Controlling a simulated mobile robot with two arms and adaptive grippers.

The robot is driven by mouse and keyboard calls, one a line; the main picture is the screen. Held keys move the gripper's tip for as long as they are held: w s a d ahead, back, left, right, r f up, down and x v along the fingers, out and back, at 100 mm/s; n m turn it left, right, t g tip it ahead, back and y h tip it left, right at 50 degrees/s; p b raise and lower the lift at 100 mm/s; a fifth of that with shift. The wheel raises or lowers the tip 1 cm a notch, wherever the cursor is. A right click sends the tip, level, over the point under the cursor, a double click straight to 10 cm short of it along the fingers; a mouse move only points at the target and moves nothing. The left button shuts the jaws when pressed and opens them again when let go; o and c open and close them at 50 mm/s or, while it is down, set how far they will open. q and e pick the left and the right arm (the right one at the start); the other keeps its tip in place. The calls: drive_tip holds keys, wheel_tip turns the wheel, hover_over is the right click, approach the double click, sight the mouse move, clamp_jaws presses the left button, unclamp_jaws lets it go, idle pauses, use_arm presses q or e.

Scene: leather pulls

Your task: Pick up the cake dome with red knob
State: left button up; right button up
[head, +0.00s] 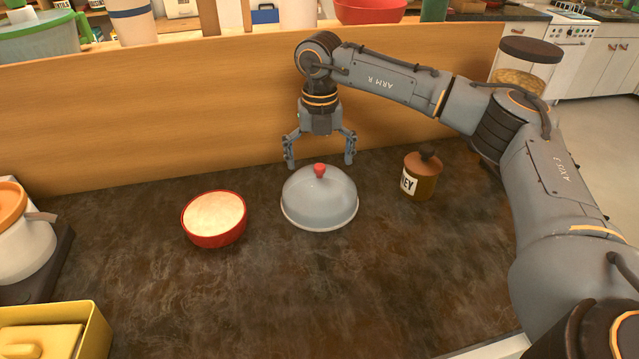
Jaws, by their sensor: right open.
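The cake dome (319,200) is a grey-white dome with a pale rim, standing upright on the dark countertop. Its red knob (319,170) is on top. My right gripper (320,163) points downward with its fingers spread wide, one to each side of the knob in the picture. It is open and holds nothing. The fingertips appear above or just behind the dome; the exact gap to the knob cannot be told. My left gripper is not in view.
A red bowl (214,238) with pale contents stands left of the dome. A brown honey jar (420,178) stands to its right. A yellow container (60,335) is at the front left. A wooden panel (180,110) rises behind. The counter in front of the dome is clear.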

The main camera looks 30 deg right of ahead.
drive_tip(key=shift+f, duration=0.95)
drive_tip(key=shift+c, duration=0.4)
drive_tip(key=c, duration=1.1)
drive_tip(key=shift+s, duration=0.15)
clamp_jaws()
